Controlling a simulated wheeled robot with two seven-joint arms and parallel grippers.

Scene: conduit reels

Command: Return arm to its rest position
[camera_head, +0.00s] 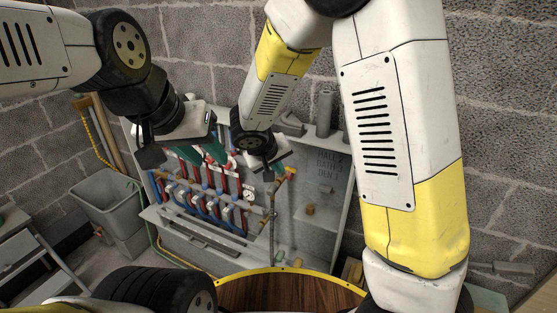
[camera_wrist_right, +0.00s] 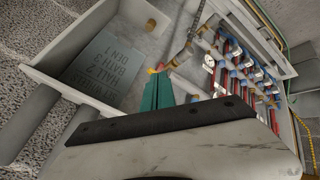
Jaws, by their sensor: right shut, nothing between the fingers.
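My left gripper (camera_head: 202,153) hangs in front of the pipe board in the head view, with its two teal fingers apart. Nothing shows clearly between them, though pipes lie behind. My right gripper (camera_head: 279,170) is further right, in front of the cabinet near a brass-coloured fitting (camera_head: 291,172). In the right wrist view the teal fingers of the right gripper (camera_wrist_right: 157,74) are together and empty, their tips near an orange-yellow fitting. I cannot tell whether they touch it.
The grey cabinet (camera_head: 335,205) holds red and blue pipes with valves (camera_head: 205,195) and a lettered panel (camera_head: 331,172). A grey bin (camera_head: 105,200) stands left. A wooden round top with a yellow rim (camera_head: 290,293) is in front. Block walls stand close behind.

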